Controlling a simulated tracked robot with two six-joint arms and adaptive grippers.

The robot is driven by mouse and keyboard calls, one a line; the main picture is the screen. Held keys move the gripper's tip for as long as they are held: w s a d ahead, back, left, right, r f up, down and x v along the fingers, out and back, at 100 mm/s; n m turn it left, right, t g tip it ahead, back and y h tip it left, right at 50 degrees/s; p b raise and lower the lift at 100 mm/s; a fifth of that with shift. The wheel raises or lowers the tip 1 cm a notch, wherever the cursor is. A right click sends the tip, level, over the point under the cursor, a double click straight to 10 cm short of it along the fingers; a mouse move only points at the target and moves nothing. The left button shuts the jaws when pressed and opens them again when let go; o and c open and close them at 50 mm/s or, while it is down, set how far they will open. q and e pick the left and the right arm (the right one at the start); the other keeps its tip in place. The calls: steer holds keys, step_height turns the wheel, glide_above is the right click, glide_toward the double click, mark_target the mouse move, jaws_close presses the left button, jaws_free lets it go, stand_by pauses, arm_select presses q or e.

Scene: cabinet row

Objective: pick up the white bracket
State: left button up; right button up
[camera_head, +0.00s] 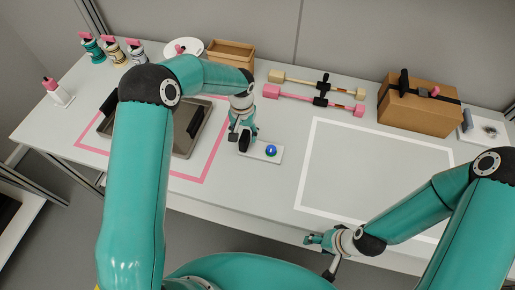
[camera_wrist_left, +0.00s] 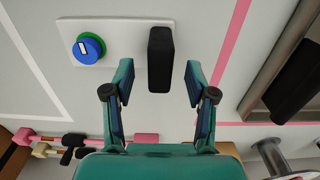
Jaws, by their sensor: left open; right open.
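A white plate-like piece, which I take as the white bracket (camera_head: 262,157), lies on the table in the middle. It carries a blue and green knob (camera_head: 271,150) and an upright black block (camera_wrist_left: 160,59). The plate also shows in the left wrist view (camera_wrist_left: 125,38). My left gripper (camera_head: 240,132) is open over its left end. In the left wrist view the black block lies in line with the gap between the open fingertips (camera_wrist_left: 160,72); contact is not visible. My right gripper (camera_head: 318,243) is open and empty near the front table edge.
A dark tray (camera_head: 185,143) sits inside a pink outline at left. A white outlined area (camera_head: 375,165) at right is bare. Pink and beige bars (camera_head: 290,93), a wooden box (camera_head: 232,52) and a strapped carton (camera_head: 415,108) stand at the back.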

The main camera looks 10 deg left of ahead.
arm_select(q)
step_height(320, 180, down, 2)
steer(key=shift+f+b, duration=0.25)
steer(key=shift+b, duration=0.05)
steer(key=shift+r, duration=0.1)
jaws_close()
steer(key=shift+w, duration=0.1)
